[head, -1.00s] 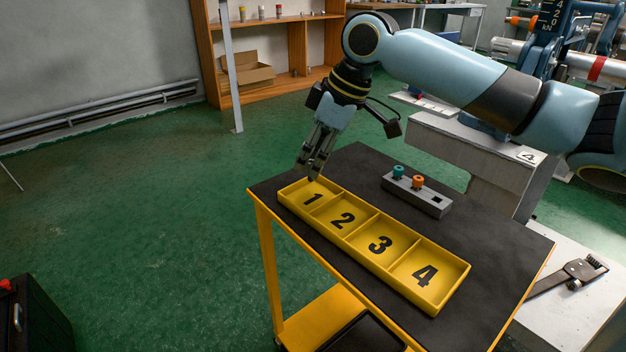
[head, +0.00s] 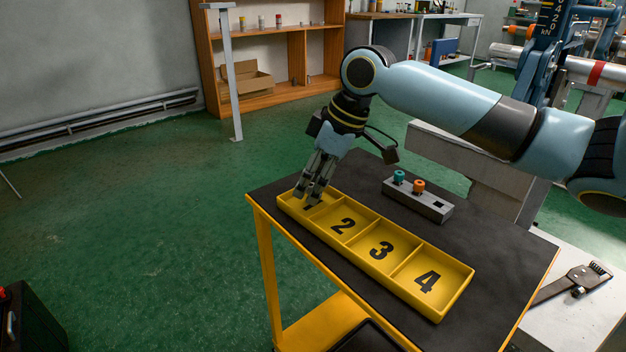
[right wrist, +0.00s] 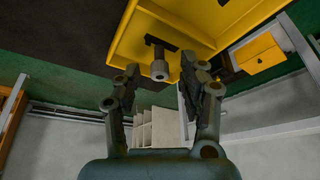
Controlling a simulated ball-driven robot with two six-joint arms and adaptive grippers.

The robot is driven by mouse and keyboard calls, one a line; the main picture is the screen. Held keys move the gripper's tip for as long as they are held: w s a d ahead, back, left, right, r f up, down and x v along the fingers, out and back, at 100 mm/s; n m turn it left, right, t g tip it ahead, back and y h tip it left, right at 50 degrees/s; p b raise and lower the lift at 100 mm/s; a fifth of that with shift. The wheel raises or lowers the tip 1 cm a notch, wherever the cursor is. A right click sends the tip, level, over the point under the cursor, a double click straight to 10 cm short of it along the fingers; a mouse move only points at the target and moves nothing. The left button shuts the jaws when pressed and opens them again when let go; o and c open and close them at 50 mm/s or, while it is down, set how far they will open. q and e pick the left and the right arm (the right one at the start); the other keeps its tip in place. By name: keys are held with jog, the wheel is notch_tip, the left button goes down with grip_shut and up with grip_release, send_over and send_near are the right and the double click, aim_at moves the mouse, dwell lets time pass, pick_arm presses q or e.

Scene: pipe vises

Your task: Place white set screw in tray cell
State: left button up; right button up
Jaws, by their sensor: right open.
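The yellow tray (head: 398,288) has cells marked 1 to 4 and lies on the dark cart top. My right gripper (head: 309,199) points down into cell 1 and partly covers its number. In the right wrist view the gripper (right wrist: 159,70) is open, with a finger on each side of a pale set screw (right wrist: 159,70). The screw is at cell 1, by the black number, with a gap to the fingers; I cannot tell exactly how it rests. It is hidden in the head view. My left gripper is not in view.
A grey block (head: 418,201) behind the tray holds a teal screw (head: 399,176) and an orange screw (head: 419,186), with an empty square hole at its right. A wrench (head: 572,284) lies on a pale surface at the right. Cells 2, 3 and 4 look empty.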

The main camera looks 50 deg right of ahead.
jog(key=shift+r, duration=0.1)
pick_arm(q)
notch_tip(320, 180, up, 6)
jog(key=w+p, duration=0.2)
jog(key=p, duration=0.3)
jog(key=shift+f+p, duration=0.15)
jog(key=shift+p, duration=0.25)
pick_arm(e)
jog(key=v, duration=1.2)
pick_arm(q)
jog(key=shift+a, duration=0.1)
